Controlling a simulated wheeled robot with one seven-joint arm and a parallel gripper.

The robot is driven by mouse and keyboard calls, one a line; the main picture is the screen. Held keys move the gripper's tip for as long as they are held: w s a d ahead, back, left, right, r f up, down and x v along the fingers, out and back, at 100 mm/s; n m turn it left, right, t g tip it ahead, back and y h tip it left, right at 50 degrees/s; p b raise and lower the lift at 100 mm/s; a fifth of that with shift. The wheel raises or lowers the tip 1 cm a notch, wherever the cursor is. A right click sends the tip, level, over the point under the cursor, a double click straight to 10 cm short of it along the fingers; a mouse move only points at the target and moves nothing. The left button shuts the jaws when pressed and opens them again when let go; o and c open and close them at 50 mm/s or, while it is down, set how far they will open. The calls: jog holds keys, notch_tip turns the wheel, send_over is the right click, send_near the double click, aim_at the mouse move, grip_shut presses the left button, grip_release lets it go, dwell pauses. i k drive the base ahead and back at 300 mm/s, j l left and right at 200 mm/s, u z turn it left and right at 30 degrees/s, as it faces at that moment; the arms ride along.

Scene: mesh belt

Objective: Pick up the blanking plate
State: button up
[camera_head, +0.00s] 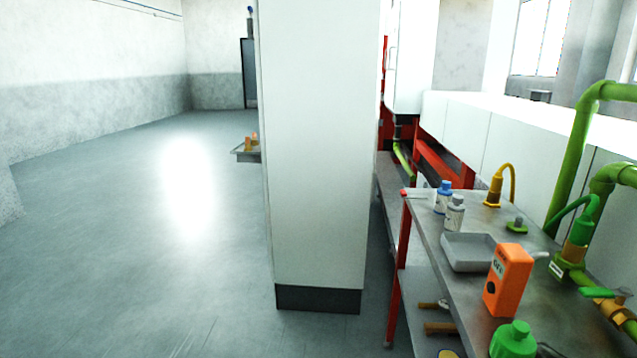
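I cannot pick out a blanking plate with certainty in the head view. A small flat green piece with a grey knob (517,225) lies on the metal bench (408,199) at the right, but I cannot tell what it is. Small yellow-brown items (440,328) lie on the bench's lower shelf, too small to identify. My gripper is not in view.
The bench also holds two bottles (454,214), a grey tray (452,262), an orange box (508,280) and a green-capped container (513,340). Green pipes (568,170) rise at the right. A tall white cabinet (318,150) blocks the middle. Open floor (150,250) lies left.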

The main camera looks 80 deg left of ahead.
aim_at(403, 193)
jog(key=u, duration=1.85)
jog(key=i+j, duration=0.2)
jog(key=i, duration=0.25)
jog(key=i+j, duration=0.2)
jog(key=i, duration=0.25)
jog(key=i+j+u, duration=0.1)
jog(key=i, duration=0.35)
jog(key=i+j, duration=0.3)
jog(key=i, duration=0.15)
jog(key=i+j, duration=0.15)
jog(key=i, duration=0.3)
